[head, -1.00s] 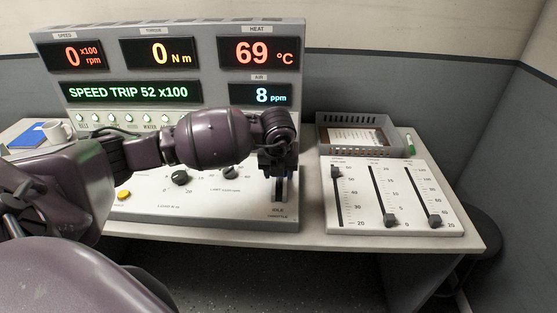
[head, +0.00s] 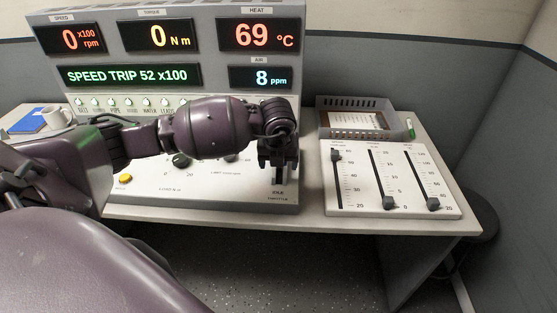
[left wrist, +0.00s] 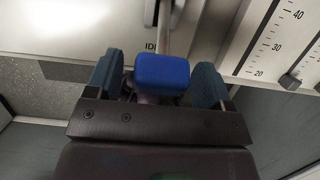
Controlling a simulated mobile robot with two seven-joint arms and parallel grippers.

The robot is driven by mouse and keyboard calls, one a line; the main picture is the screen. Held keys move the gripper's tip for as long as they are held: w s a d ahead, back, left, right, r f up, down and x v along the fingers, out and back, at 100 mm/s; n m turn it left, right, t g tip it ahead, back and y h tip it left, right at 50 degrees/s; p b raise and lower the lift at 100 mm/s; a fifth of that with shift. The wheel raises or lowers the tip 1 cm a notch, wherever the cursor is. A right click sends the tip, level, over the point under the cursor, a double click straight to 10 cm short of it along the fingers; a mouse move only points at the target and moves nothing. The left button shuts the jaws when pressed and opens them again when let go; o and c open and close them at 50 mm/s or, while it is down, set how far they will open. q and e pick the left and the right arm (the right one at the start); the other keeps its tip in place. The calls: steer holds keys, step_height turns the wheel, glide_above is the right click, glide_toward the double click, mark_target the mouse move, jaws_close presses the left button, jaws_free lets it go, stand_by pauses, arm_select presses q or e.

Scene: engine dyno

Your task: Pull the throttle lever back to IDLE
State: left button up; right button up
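The throttle lever's blue knob (left wrist: 162,73) shows in the left wrist view, on a thin stem rising from the panel slot. My left gripper (left wrist: 157,78) has one finger on each side of the knob. A gap shows on the left; the right finger looks very close, and contact there is unclear. In the head view my left gripper (head: 277,165) points down over the throttle slot near the IDLE label (head: 278,192) and hides the knob. My right gripper is not in view.
The console (head: 210,200) has a yellow button (head: 123,180) and dials left of the slot. A slider box (head: 350,205) with three sliders stands close on the right, a grey tray (head: 335,130) behind it. A mug (head: 58,117) stands at far left.

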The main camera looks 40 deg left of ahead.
arm_select(q)
steer(key=shift+w, duration=0.1)
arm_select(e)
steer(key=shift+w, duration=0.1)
arm_select(q)
steer(key=shift+r, duration=0.15)
steer(key=shift+r, duration=0.25)
steer(key=v, duration=1)
steer(key=shift+p, duration=0.3)
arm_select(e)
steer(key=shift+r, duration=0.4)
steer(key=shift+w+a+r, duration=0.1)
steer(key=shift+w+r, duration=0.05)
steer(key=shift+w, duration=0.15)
